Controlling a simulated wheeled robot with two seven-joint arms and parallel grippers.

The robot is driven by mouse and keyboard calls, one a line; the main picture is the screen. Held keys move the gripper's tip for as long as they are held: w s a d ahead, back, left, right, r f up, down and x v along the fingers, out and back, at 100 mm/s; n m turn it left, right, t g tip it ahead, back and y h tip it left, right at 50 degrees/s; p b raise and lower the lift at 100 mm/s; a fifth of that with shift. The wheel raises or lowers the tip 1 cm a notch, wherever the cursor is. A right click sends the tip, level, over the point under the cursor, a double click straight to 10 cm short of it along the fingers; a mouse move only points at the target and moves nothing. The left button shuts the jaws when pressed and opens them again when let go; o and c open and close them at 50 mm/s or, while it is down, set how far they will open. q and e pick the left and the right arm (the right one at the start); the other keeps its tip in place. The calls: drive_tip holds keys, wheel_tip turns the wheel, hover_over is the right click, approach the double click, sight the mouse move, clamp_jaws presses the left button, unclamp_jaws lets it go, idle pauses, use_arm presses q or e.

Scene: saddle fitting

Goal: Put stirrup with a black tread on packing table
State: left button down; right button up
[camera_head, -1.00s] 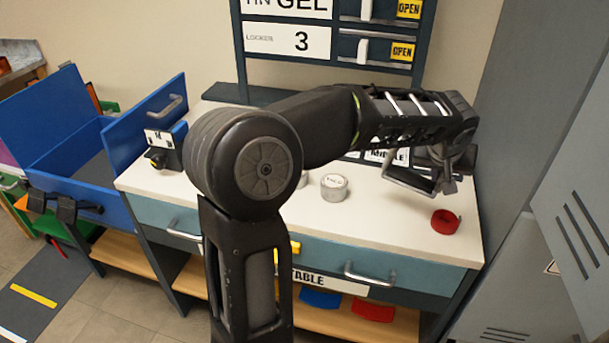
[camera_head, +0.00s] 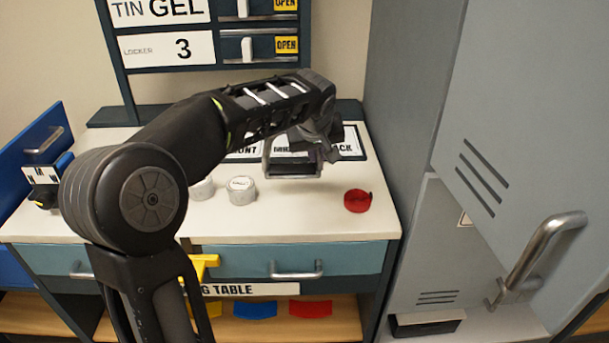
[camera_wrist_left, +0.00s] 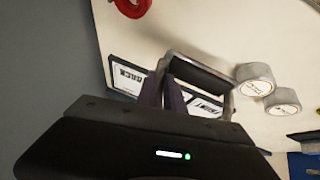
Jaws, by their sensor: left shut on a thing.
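My left gripper (camera_head: 318,142) reaches over the back right of the white packing table (camera_head: 300,220). It is shut on a metal stirrup (camera_head: 266,155) with a dark tread, which hangs at the fingers. In the left wrist view the stirrup's frame and black tread (camera_wrist_left: 200,72) show beyond the fingers (camera_wrist_left: 165,92). The stirrup appears close above the tabletop; I cannot tell whether it touches. My right gripper is in neither current view.
A labelled strip (camera_head: 350,143) lies at the table's back. Two white tins (camera_head: 242,190) (camera_head: 201,189) stand left of the stirrup, a red roll (camera_head: 357,200) to its right. Grey lockers (camera_head: 405,90) rise at the right.

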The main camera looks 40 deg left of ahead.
sight(316, 173)
use_arm(q)
drive_tip(key=shift+f, duration=1.4)
drive_tip(key=shift+f, duration=0.1)
drive_tip(key=shift+f+b, duration=0.3)
drive_tip(key=shift+f, duration=1.5)
drive_tip(key=shift+f, duration=0.1)
drive_tip(key=c, duration=1.5)
unclamp_jaws()
drive_tip(key=shift+o, duration=0.2)
